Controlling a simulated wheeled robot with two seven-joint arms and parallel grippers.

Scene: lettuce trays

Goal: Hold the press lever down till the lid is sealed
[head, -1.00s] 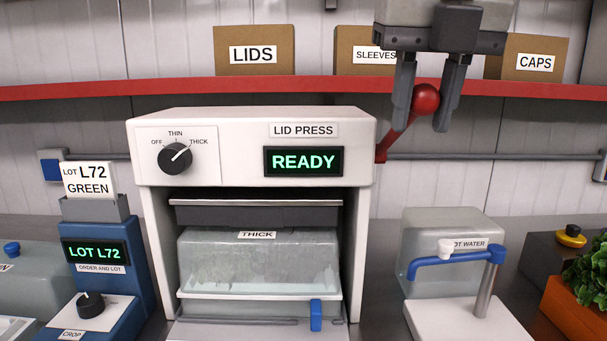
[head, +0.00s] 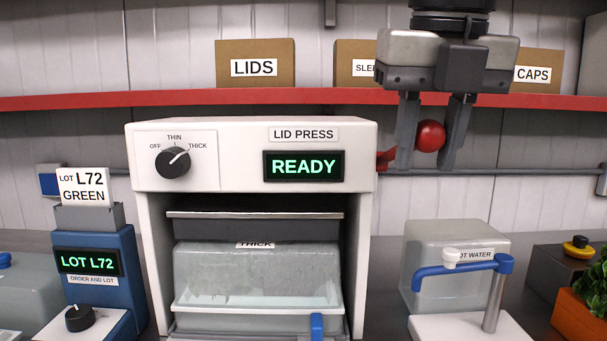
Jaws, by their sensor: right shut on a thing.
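The white lid press (head: 250,125) stands in the middle of the head view, its display (head: 303,166) reading READY and its knob (head: 173,162) turned to THICK. A clear tray (head: 258,275) labelled THICK sits inside the press, under the dark press plate (head: 255,228). The red lever (head: 385,160) comes out of the press's right side and ends in a red ball. My right gripper (head: 431,137) points down and is shut on the lever's ball. My left gripper is not in view.
Boxes for LIDS (head: 255,50), sleeves and CAPS (head: 535,72) stand on the red-edged shelf (head: 200,97) behind. A blue lot printer (head: 100,240) is to the left. A hot water tap (head: 495,290) with a clear container is to the right.

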